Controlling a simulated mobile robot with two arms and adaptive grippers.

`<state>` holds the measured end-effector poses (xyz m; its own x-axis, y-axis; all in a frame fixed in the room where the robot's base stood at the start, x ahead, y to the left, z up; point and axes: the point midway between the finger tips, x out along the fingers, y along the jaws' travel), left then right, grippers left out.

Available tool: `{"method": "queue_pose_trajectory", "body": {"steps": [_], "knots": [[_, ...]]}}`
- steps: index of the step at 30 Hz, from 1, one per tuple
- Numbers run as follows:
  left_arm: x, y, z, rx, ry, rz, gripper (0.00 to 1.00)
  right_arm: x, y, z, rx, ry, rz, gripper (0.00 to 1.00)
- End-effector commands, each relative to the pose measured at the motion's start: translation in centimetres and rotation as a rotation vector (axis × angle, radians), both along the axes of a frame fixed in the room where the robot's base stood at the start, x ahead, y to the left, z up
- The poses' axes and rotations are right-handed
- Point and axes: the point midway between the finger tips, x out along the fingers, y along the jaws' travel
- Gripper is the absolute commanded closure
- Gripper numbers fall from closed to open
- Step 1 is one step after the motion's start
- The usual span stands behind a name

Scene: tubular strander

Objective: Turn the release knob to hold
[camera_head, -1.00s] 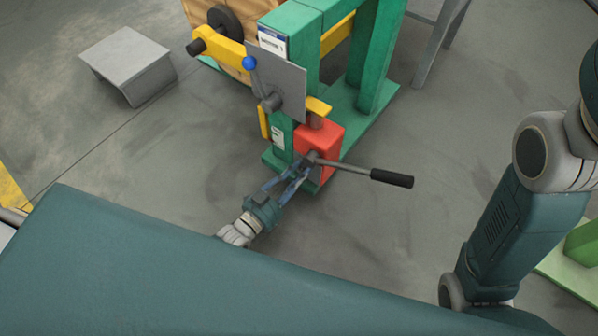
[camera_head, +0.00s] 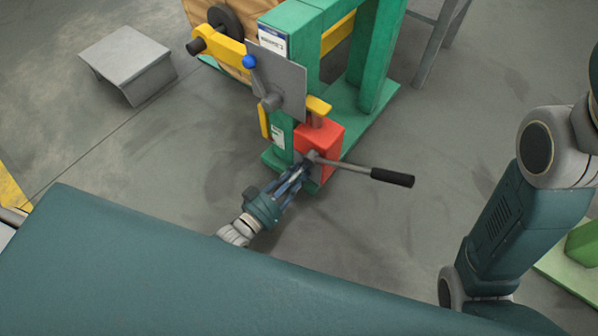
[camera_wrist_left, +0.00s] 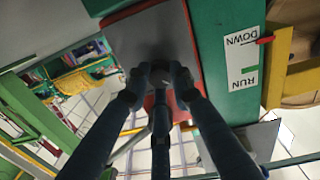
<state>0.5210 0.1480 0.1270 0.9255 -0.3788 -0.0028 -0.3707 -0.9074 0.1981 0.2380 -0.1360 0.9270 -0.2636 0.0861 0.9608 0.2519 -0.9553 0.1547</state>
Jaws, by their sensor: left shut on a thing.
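My left gripper (camera_head: 299,172) reaches up from the lower left to the front of the red jack body (camera_head: 328,136). In the left wrist view its fingers (camera_wrist_left: 162,78) are shut around a small dark part, which I take to be the release knob (camera_wrist_left: 158,86). The fingers cover most of it, so its pointing direction cannot be read. No hold marking is readable. My right gripper is out of view; only part of that arm shows at the right.
A lever with a black grip (camera_head: 392,178) sticks out rightward just beside the gripper. Above are a grey plate (camera_head: 286,85) with a blue-balled handle (camera_head: 250,62) and the green frame (camera_head: 372,60). A DOWN/RUN label (camera_wrist_left: 243,58) shows on the post.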

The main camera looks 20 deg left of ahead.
Motion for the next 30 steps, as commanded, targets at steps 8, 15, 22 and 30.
{"method": "queue_pose_trajectory", "body": {"steps": [8, 15, 22, 30], "knots": [[-0.1, -0.2, 0.2, -0.017, 0.000, -0.004, 1.00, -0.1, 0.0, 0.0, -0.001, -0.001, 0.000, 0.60], [-0.1, -0.2, 0.2, -0.017, -0.002, -0.003, 0.72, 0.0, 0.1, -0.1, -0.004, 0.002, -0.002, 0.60], [0.0, -0.1, 0.1, -0.015, 0.001, -0.001, 0.59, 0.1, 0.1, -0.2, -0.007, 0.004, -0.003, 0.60], [-1.1, 0.5, 0.0, -0.012, 0.004, 0.000, 0.59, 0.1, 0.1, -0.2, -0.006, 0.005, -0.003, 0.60]]}}
